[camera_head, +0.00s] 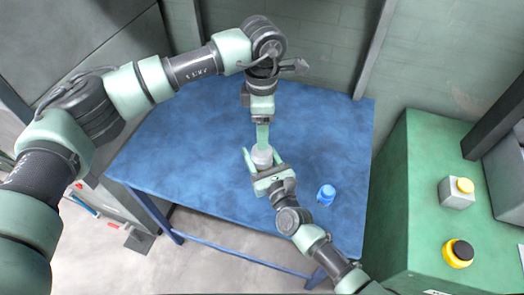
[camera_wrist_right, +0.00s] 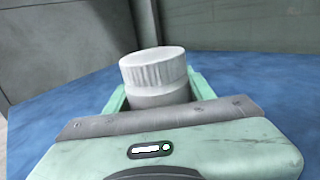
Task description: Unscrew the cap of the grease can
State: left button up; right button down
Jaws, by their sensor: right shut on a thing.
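The grease can (camera_head: 262,157) is pale grey-white and upright over the blue table. Its ridged white cap (camera_wrist_right: 153,67) is on top of it in the right wrist view. My right gripper (camera_head: 262,164) is shut around the can's body, below the cap; its green fingers (camera_wrist_right: 158,95) show on both sides there. My left gripper (camera_head: 262,142) points down at the can in the head view. Its fingers overlap into one strip, so their opening is hidden. No left finger shows at the cap in the right wrist view.
A blue capped container (camera_head: 326,194) stands on the blue table (camera_head: 190,140), right of my right gripper. A green cabinet (camera_head: 430,180) at the right carries a yellow-button box (camera_head: 456,193) and a yellow-black knob (camera_head: 458,253). The table's left part is clear.

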pick_arm(q)
jog(key=m, duration=0.9)
jog(key=shift+m, duration=0.4)
jog(key=m, duration=0.6)
jog(key=shift+m, duration=0.4)
jog(key=m, duration=0.5)
jog(key=shift+f, duration=0.5)
notch_tip(320, 180, down, 7)
